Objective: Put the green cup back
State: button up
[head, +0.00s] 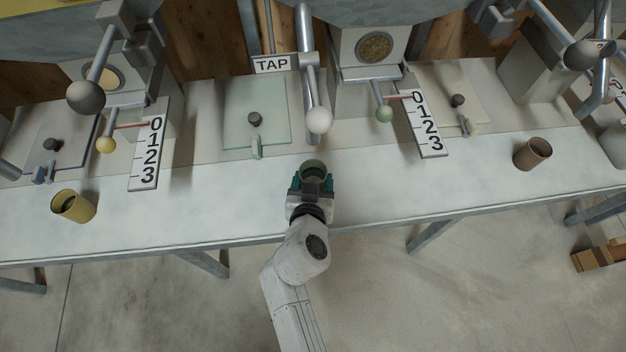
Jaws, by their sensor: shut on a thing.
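The green cup (313,168) is upright between the fingers of my gripper (313,182), near the middle of the white bench. My gripper is shut on it, and the gripper body hides the cup's lower part. I cannot tell whether the cup's base touches the bench. A pale green square plate (256,112) with a dark knob and a small green peg at its front edge lies behind and left of the cup.
The TAP lever's white ball (319,120) hangs just behind the green cup. Scales numbered 0 to 3 stand on both sides. The bench (400,190) is clear beside my gripper.

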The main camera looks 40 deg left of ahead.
jog(key=o, duration=1.1)
jog(key=shift+f, duration=0.1)
jog(key=shift+c, duration=0.2)
jog(key=shift+r+p, duration=0.25)
jog(key=shift+p, duration=0.05)
jog(key=v, duration=1.2)
jog(key=shift+f+p, duration=0.1)
jog(key=shift+p, duration=0.25)
jog(key=shift+d, duration=0.1)
